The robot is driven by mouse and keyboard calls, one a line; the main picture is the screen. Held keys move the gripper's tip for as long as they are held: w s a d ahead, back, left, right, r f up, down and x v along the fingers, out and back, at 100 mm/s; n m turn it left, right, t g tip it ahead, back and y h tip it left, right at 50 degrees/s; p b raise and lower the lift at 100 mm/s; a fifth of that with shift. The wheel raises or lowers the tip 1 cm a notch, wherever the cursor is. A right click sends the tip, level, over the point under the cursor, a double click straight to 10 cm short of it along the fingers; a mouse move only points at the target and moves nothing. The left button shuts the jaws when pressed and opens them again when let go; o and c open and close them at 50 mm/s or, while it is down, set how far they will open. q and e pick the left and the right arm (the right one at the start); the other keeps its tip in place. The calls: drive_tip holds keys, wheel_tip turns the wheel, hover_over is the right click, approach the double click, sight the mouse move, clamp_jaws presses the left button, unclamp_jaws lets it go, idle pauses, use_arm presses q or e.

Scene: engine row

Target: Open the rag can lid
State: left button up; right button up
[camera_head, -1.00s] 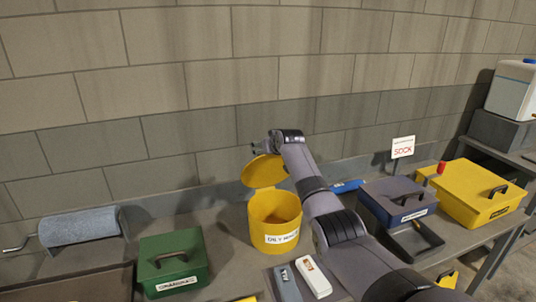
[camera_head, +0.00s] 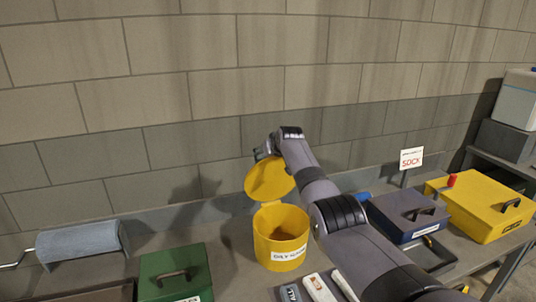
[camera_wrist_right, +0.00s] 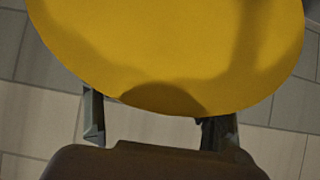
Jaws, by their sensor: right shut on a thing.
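The yellow rag can (camera_head: 281,238) stands on the bench with a white label on its front and its mouth uncovered. Its yellow lid (camera_head: 270,180) is raised and tilted steeply above the back of the can, its round face showing. My right gripper (camera_head: 264,151) is at the lid's upper edge, shut on it. In the right wrist view the lid (camera_wrist_right: 170,45) fills the top and the right gripper's fingers (camera_wrist_right: 152,125) show at its lower edge, partly hidden. My left gripper is out of view.
A blue box (camera_head: 408,216) and a yellow case (camera_head: 480,208) stand to the right. Small tools (camera_head: 318,288) lie in front. The block wall (camera_head: 200,90) is close behind.

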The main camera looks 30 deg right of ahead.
drive_tip(key=shift+s+f, duration=0.25)
drive_tip(key=shift+f, duration=0.5)
drive_tip(key=o, duration=1.4)
drive_tip(key=shift+d, duration=0.1)
drive_tip(key=shift+c, duration=0.2)
drive_tip(key=shift+o, duration=1)
drive_tip(key=shift+d+f, duration=0.1)
drive_tip(key=shift+w, duration=0.1)
drive_tip(key=shift+w+d, duration=0.1)
drive_tip(key=shift+r, duration=0.2)
drive_tip(key=shift+s+r, duration=0.55)
drive_tip(key=shift+r, duration=0.05)
drive_tip(key=v, duration=1)
drive_tip(key=shift+s, duration=0.1)
